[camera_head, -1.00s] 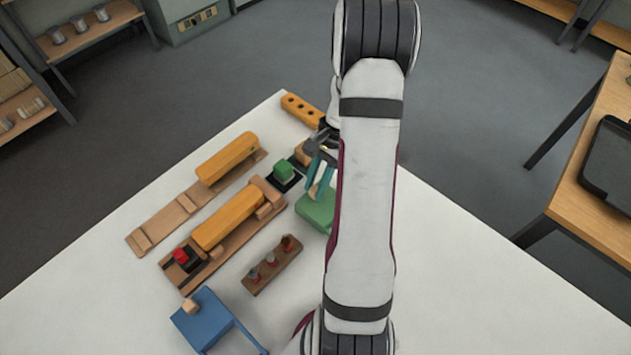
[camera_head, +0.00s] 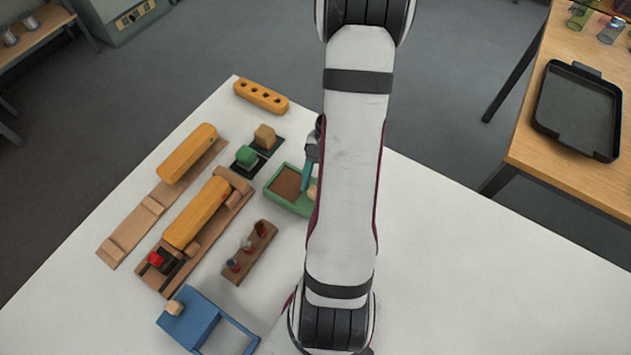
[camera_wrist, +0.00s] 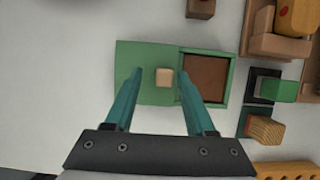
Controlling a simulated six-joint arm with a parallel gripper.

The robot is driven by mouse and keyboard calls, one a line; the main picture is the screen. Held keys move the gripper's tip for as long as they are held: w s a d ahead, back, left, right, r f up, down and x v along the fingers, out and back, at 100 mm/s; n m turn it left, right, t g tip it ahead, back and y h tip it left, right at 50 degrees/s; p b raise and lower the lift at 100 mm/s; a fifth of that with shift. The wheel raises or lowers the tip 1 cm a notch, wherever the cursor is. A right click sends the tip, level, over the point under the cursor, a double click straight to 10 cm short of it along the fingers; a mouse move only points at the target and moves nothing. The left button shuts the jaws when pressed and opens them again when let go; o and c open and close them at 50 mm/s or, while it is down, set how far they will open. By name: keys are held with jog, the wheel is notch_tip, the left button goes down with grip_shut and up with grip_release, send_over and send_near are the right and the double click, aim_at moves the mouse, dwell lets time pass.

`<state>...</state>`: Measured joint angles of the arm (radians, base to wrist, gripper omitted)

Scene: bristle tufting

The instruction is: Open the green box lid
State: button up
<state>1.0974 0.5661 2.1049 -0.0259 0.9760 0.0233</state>
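The green box (camera_wrist: 228,88) shows a brown interior (camera_wrist: 204,78) in the wrist view. Its flat green lid (camera_wrist: 147,55) lies to the left of that opening, with a small wooden knob (camera_wrist: 163,77) on it. My gripper (camera_wrist: 160,72) is open, its two teal fingers on either side of the knob with gaps visible. In the head view the green box (camera_head: 272,190) stands on the white table with its brown interior showing. The knob (camera_head: 312,192) is beside my gripper there; my arm hides most of the lid.
The white table (camera_head: 450,250) also holds a tufting fixture with yellow blocks (camera_head: 197,212), a peg rack (camera_head: 256,252), a blue box (camera_head: 192,318), a green block (camera_head: 246,156) and a yellow holed bar (camera_head: 261,96). A black tray (camera_head: 578,110) lies on the wooden table. The white table's right side is clear.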

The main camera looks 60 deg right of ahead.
jog(key=v, duration=1.6)
jog(key=shift+f, duration=0.1)
